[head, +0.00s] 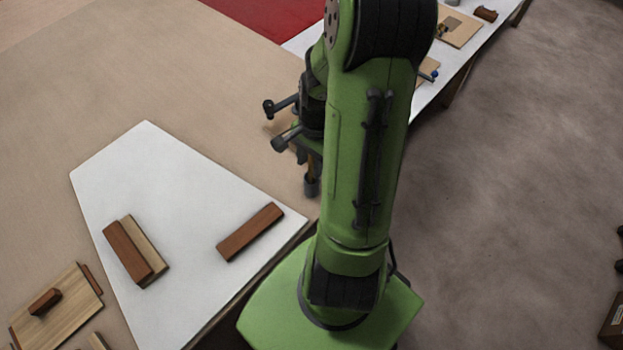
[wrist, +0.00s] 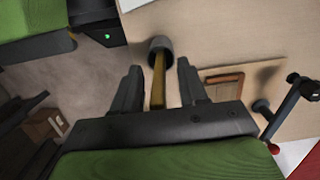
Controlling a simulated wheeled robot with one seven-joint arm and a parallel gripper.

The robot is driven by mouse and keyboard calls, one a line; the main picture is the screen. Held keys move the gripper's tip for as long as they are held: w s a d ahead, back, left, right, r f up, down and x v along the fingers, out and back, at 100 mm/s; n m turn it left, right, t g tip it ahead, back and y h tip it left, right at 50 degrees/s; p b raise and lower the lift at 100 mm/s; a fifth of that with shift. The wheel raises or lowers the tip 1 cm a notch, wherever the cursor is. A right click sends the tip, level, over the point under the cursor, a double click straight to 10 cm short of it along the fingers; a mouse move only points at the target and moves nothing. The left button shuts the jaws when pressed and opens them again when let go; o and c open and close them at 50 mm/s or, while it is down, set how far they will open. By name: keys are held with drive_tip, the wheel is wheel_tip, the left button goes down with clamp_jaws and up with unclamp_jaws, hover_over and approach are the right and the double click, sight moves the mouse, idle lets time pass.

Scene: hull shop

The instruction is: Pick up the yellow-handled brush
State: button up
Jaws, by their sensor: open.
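My gripper (wrist: 158,70) is open, its two dark fingers apart on either side of a yellow-brown handle (wrist: 158,82). The handle ends in a dark grey cylindrical head (wrist: 161,46) beyond the fingertips; I cannot tell for sure that this is the brush. In the head view, my gripper (head: 311,152) is partly hidden by my green arm, over the bench's right edge. The dark head (head: 312,186) shows below it with a short piece of the handle above. I cannot tell whether the fingers touch the handle.
A dark clamp-like tool (wrist: 291,104) and a brown-rimmed wooden piece (wrist: 222,85) are close to the right of the fingers. A white sheet (head: 175,180) carries reddish-brown wooden blocks (head: 250,232). A pale board (head: 58,308) lies at lower left. Open floor is to the right.

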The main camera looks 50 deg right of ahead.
clamp_jaws()
idle(0.3)
